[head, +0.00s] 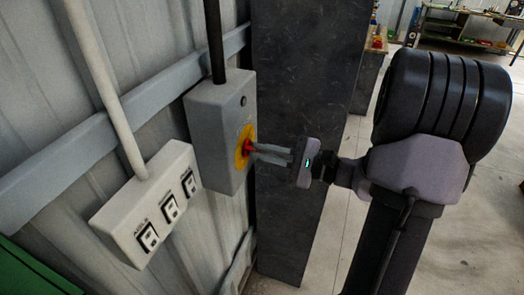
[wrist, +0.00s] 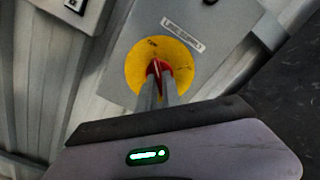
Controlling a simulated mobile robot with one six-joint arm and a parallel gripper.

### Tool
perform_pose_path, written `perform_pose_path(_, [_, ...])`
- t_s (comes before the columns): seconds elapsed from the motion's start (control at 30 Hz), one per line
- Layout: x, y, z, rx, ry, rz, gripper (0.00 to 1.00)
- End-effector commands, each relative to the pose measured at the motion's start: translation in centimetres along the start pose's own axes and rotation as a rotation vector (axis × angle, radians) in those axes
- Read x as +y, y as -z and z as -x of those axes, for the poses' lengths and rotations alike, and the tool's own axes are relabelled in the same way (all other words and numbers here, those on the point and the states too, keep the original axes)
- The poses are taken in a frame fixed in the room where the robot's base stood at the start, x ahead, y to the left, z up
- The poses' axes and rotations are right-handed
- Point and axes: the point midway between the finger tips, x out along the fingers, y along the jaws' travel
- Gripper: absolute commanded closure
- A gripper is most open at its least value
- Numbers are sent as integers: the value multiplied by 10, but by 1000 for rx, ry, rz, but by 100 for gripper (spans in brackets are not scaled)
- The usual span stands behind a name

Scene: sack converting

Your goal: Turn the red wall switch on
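The red switch (head: 247,147) sits on a yellow round plate (head: 240,158) on the face of a grey wall box (head: 212,130). In the wrist view the red switch (wrist: 160,68) shows at the middle of the yellow disc (wrist: 187,64), under a small label that is too blurred to read surely. My gripper (head: 254,150) reaches in from the right. Its two fingers lie close together with their tips at the red switch, and red shows around and between the tips (wrist: 158,80). The fingers appear closed on the switch handle. The fingers partly hide its lower part.
A lighter grey box (head: 120,222) with several black-and-white rocker switches is mounted on the wall to the lower left. A dark pillar (head: 300,80) stands right behind my gripper. A workbench (head: 455,35) is far off at the upper right. Open floor lies at the right.

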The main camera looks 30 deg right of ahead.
Motion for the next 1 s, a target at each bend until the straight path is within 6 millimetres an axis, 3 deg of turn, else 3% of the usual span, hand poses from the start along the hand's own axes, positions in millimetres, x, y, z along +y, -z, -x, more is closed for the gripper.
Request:
perform_pose_path(0.47, [-1,-1,0,0,0,-50,100])
perform_pose_path(1.0, [-1,-3,0,0,0,-497,100])
